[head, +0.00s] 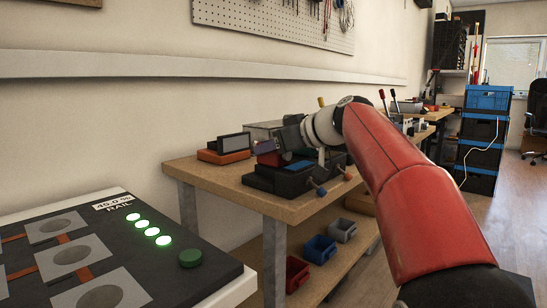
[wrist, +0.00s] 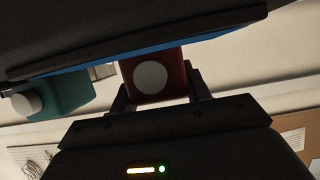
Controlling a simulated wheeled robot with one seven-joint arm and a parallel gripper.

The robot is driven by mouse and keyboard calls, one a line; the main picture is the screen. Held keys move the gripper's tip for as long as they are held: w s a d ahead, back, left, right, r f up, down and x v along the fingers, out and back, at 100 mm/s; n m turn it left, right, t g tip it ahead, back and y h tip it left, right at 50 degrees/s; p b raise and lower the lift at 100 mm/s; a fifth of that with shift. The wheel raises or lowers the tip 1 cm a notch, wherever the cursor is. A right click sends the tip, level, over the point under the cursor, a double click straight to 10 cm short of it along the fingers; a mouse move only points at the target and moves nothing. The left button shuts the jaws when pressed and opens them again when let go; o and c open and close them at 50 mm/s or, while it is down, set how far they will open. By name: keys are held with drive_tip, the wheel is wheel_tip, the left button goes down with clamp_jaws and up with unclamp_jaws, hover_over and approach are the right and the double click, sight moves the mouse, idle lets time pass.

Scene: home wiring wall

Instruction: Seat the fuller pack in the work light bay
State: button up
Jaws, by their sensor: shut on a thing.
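My gripper (wrist: 158,78) is shut on a red pack (wrist: 160,92) with a pale round disc on its face; one finger is on each side of it. The wrist view is tilted, with the wall's pegboard low in the picture. A teal pack (wrist: 66,96) with a similar disc shows to the left, apart from my gripper. A dark body with a blue edge (wrist: 110,58) hangs across the top of that view, close to the red pack. In the head view my gripper (head: 276,145) is over the bench, by a dark unit (head: 285,178). I cannot tell which bay is the work light's.
An orange-based box with a grey screen (head: 228,147) stands left on the wooden bench (head: 205,174). A panel (head: 110,250) with several green lights and a 45.0 % label is at near left. Small bins (head: 320,247) are on the lower shelf. Blue crates (head: 487,100) stand farther right.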

drive_tip(key=shift+c, duration=1.4)
drive_tip(key=shift+r, duration=0.15)
